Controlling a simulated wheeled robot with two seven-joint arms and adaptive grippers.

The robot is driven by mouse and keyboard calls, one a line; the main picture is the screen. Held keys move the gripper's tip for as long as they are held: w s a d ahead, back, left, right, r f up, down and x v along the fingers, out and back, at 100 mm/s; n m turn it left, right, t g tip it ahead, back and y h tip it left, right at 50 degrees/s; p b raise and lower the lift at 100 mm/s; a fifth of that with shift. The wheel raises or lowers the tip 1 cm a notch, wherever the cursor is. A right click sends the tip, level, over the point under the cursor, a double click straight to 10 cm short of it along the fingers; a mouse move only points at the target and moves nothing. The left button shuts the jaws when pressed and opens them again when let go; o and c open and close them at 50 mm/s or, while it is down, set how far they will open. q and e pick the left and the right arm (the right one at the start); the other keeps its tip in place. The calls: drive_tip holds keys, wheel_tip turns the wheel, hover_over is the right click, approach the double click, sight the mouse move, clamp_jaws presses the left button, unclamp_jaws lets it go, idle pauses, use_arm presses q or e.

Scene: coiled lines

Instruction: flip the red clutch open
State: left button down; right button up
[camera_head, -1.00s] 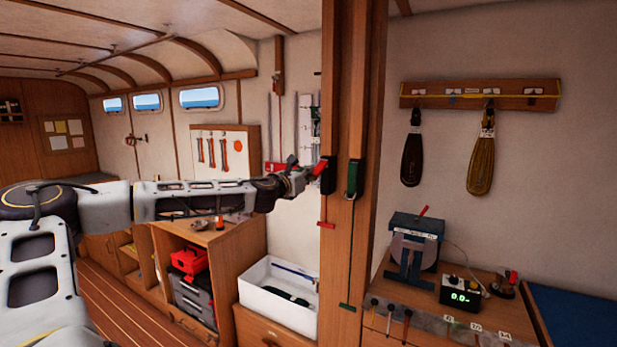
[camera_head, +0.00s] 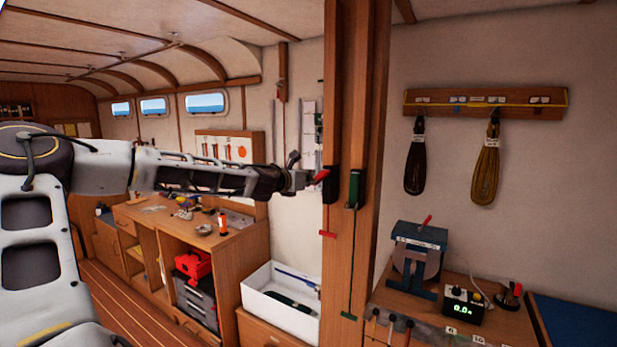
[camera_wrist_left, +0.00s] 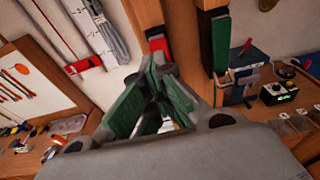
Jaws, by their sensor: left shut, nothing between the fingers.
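The red clutch (camera_head: 331,186) is a black body with a red lever (camera_head: 321,176) on the left side of the wooden post. The lever sticks out to the left and slopes up toward the body. My left gripper (camera_head: 306,179) is shut and empty, at the lever's left and very close to it; I cannot tell whether they touch. In the left wrist view the closed fingertips (camera_wrist_left: 158,70) are just below the red part of the clutch (camera_wrist_left: 158,46). The fingers hide part of the clutch there. My right gripper is out of view.
A green clutch (camera_head: 354,189) sits on the same post, just right of the red one. A red handle (camera_head: 327,234) hangs on a line below. A white bin (camera_head: 282,303) and a winch (camera_head: 417,259) stand lower down. Open air lies left of the post.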

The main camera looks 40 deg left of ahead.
use_arm(q)
drive_tip(key=shift+w+a+r+g+p, duration=0.15)
drive_tip(key=shift+r+g+p, duration=0.45)
drive_tip(key=shift+r+p, duration=1)
drive_tip(key=shift+f, duration=0.25)
drive_tip(key=c, duration=2.1)
unclamp_jaws()
drive_tip(key=shift+o, duration=1.2)
drive_tip(key=shift+f, duration=0.15)
drive_tip(key=shift+s+d+f, duration=0.15)
drive_tip(key=shift+s+d, duration=0.05)
